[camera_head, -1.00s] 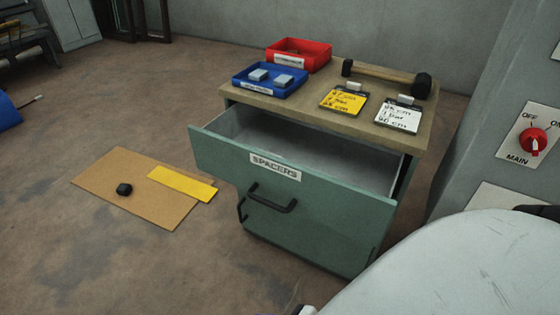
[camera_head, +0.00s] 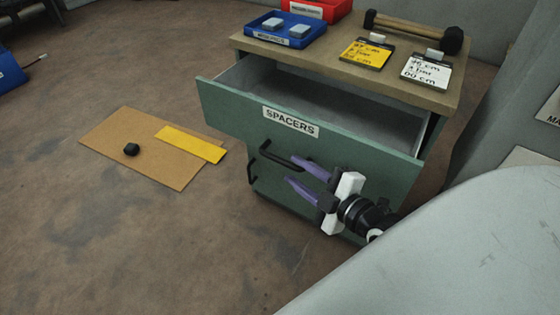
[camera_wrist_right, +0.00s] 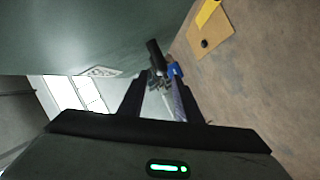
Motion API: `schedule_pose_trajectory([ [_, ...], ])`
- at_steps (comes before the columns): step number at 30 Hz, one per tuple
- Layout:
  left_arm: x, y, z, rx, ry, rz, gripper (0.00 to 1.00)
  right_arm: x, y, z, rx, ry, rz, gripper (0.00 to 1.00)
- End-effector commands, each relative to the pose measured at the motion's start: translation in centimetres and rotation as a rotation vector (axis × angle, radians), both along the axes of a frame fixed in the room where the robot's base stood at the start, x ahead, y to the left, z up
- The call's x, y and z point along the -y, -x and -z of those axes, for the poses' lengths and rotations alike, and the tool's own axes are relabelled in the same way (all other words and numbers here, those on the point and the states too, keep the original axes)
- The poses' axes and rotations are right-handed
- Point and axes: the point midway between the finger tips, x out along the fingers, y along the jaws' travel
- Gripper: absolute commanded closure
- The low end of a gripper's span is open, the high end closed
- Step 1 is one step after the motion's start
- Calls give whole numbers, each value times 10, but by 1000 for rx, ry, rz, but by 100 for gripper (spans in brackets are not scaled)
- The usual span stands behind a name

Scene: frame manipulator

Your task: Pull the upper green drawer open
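The upper green drawer (camera_head: 345,138), labelled SPACERS, stands pulled well out of its cabinet in the head view; the visible part of its inside is empty. Its black bar handle (camera_head: 277,157) is on the drawer front below the label. My right gripper (camera_head: 290,171) is in front of the drawer, its two purple-tipped fingers apart, close to the handle's right end. The right wrist view shows the dark handle (camera_wrist_right: 154,52) just beyond the spread fingers. Whether a finger touches it I cannot tell. My left gripper is not in view.
A cardboard sheet (camera_head: 125,165) with a yellow strip (camera_head: 190,144) lies on the floor at left. A grey control box stands at right.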

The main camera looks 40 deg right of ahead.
Motion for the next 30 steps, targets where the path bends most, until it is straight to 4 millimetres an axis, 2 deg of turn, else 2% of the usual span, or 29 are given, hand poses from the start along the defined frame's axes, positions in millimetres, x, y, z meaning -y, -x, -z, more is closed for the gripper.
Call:
schedule_pose_trajectory([
  [6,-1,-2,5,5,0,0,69,-3,-40,9,2,-3,1,69],
  [12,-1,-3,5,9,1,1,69,-4,-62,15,-1,-3,0,69],
  [24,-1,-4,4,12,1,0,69,-5,-69,16,-3,-2,-1,69],
  [30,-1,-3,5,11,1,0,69,-5,-69,16,-3,-2,0,100],
])
